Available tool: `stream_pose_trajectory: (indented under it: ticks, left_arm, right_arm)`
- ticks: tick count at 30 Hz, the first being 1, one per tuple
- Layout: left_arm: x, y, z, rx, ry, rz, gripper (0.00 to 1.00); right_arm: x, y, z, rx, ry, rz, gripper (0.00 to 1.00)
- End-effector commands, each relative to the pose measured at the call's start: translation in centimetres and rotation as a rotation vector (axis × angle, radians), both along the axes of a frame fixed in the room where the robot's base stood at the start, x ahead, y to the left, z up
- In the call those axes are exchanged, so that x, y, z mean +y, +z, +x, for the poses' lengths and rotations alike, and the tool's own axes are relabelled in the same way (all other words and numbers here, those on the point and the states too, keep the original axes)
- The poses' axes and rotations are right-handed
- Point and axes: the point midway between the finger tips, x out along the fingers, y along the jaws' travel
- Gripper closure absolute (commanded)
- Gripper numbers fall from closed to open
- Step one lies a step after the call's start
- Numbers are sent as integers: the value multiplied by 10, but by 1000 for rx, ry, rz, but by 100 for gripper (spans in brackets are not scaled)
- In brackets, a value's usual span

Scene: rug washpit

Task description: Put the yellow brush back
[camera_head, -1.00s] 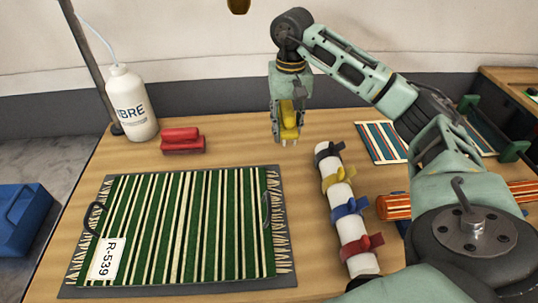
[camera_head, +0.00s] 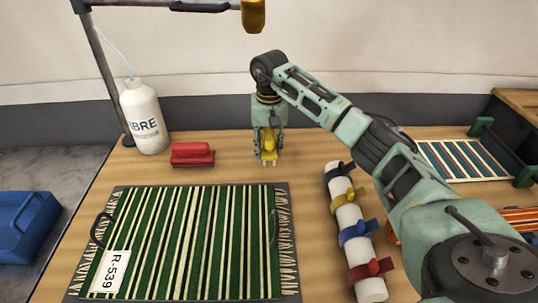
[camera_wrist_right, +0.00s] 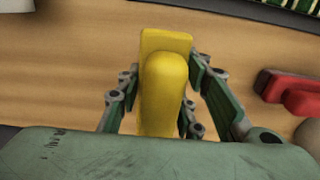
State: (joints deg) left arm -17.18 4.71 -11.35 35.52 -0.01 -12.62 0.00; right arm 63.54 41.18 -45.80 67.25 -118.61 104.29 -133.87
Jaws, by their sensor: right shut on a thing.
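My right gripper (camera_head: 268,161) is shut on the yellow brush (camera_head: 269,146), at the back middle of the wooden table, right of the red brush (camera_head: 192,154). In the right wrist view the yellow brush (camera_wrist_right: 163,85) sits between the two fingers (camera_wrist_right: 163,105), with bare wood around it. I cannot tell whether the brush touches the table. My left gripper is not in view.
A striped green rug (camera_head: 185,240) on a dark mat lies in front. A white bottle (camera_head: 143,118) stands at the back left. A white roll with coloured straps (camera_head: 350,222) lies to the right. Bare table (camera_head: 225,165) separates the brushes.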

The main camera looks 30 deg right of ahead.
Motion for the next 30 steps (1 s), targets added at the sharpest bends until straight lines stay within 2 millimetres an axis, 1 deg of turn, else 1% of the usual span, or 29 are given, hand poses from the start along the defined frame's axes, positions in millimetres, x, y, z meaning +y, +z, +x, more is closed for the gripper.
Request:
stream_pose_trajectory:
  ticks: [4, 8, 16, 20, 21, 27, 30]
  left_arm:
    - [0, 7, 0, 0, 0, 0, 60]
    - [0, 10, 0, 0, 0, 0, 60]
    - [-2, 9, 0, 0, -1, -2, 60]
    - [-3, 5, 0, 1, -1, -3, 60]
    - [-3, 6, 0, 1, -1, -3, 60]
    - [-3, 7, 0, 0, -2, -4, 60]
    - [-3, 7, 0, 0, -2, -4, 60]
  right_arm:
    - [1, -22, -1, 6, -1, 1, 95]
    - [0, -36, -1, 3, 0, 2, 95]
    - [0, -39, 0, 0, 0, 0, 95]
    - [0, -43, 0, 0, -1, 0, 95]
    - [0, -42, -1, 1, 0, 1, 64]
    - [0, -42, -1, 1, -1, 1, 47]
    - [0, -42, -1, 1, -1, 1, 47]
